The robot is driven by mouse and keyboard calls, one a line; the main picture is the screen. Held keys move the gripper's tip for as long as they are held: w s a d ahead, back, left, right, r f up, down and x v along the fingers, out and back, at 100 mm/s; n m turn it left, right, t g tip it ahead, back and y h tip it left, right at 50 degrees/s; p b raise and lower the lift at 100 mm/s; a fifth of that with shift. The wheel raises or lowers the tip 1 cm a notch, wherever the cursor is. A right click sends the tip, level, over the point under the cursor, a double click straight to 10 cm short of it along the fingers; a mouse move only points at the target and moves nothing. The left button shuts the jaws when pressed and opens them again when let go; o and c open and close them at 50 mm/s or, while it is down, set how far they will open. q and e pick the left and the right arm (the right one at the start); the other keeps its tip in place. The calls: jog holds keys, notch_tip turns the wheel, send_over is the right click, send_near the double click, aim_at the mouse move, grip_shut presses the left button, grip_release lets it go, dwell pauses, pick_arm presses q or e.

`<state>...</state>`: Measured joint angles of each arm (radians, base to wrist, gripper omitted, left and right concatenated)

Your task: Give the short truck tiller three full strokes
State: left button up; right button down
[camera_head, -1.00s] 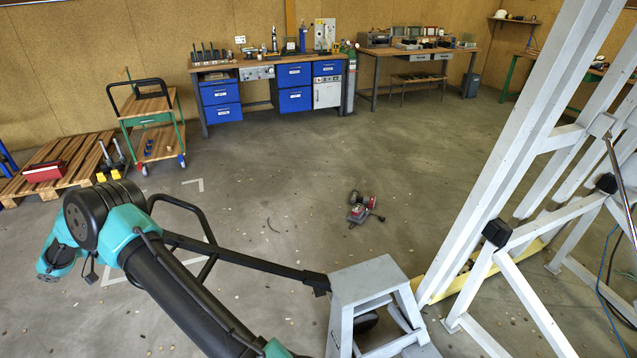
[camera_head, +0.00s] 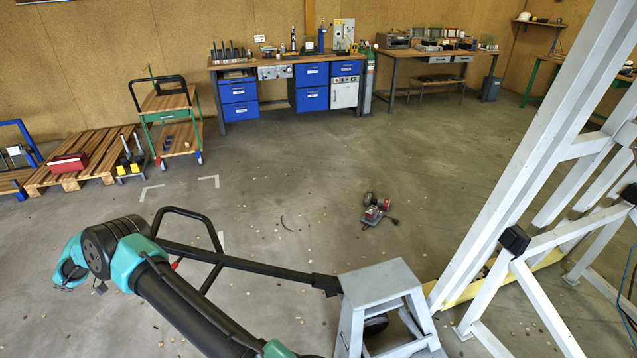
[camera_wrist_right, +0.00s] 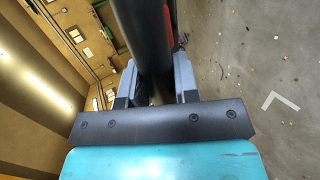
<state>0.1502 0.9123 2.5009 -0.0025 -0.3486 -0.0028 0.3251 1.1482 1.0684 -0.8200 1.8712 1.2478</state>
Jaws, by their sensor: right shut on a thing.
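The short truck tiller is a black bar (camera_head: 262,264) with a loop handle (camera_head: 189,213) at its left end. A small red part shows within the loop. My right gripper (camera_wrist_right: 155,88) is shut on a thick black bar (camera_wrist_right: 143,35), which looks like part of the tiller's handle. In the head view a teal and black arm of mine crosses in front of the handle, and the jaws are hidden there. My left gripper is in neither view.
The white glass frame (camera_head: 535,150) rises close on the right. A red and grey tool (camera_head: 373,212) lies on the floor beyond the tiller. Pallets (camera_head: 95,165), a green trolley (camera_head: 170,115) and workbenches (camera_head: 285,85) stand at the back.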

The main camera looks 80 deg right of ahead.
notch_tip(320, 180, down, 5)
jog(key=w+a, duration=0.1)
jog(key=w, duration=0.2)
jog(key=shift+f, duration=0.15)
jog(key=s+d+r, duration=0.2)
jog(key=s+r, duration=0.4)
jog(key=r, duration=0.4)
jog(key=shift+r, duration=0.2)
jog(key=shift+s+d, duration=0.1)
jog(key=s+d+r, duration=0.2)
jog(key=s+r, duration=0.5)
jog(key=r, duration=0.2)
jog(key=shift+s+d+r, duration=0.15)
jog(key=shift+d+r, duration=0.05)
jog(key=shift+d, duration=0.2)
